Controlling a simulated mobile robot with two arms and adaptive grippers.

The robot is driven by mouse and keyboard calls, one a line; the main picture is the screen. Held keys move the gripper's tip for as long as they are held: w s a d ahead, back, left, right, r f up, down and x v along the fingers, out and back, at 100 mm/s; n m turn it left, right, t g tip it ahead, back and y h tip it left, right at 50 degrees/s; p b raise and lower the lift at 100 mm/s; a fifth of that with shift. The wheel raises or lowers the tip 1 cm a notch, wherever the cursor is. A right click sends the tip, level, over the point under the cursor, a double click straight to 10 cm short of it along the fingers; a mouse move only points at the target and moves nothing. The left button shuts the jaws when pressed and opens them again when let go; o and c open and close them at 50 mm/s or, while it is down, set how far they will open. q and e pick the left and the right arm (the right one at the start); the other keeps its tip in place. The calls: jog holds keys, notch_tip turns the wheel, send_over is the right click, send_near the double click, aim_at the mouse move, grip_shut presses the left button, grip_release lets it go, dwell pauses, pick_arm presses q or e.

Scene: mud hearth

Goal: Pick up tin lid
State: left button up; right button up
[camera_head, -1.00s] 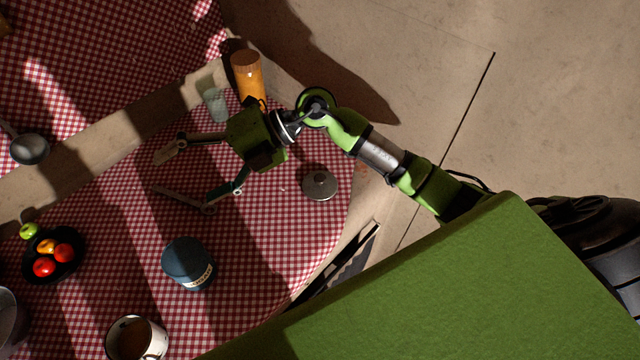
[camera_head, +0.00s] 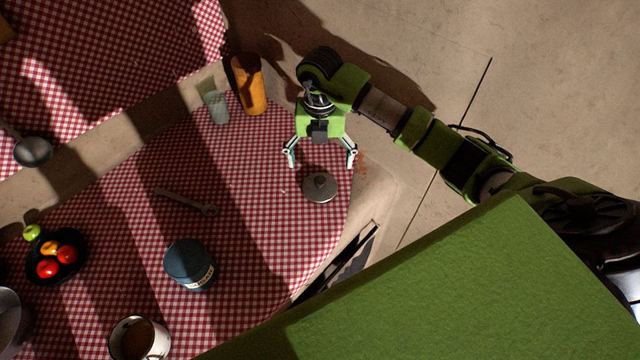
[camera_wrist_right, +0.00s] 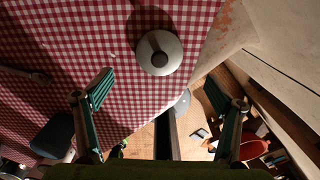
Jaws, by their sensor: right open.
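The tin lid (camera_head: 320,187) is a round grey metal lid with a dark knob, lying on the red checked cloth close to the table's edge. Nothing hides the lid. My left gripper does not show.
An orange jar (camera_head: 250,88) and a glass (camera_head: 217,106) stand at the back. A wrench (camera_head: 187,201) lies left of the lid. A blue tin (camera_head: 189,263), a mug (camera_head: 138,339) and a fruit bowl (camera_head: 57,256) stand farther left. The cloth around the lid is clear.

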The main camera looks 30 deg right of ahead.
aim_at(320, 180)
notch_tip(320, 180, down, 3)
jog(key=shift+f, duration=0.1)
notch_tip(320, 180, down, 5)
jog(key=p, duration=0.2)
jog(key=shift+s+p, duration=0.1)
jog(key=shift+p, duration=0.25)
jog(key=shift+f, duration=0.15)
jog(key=c, duration=2.4)
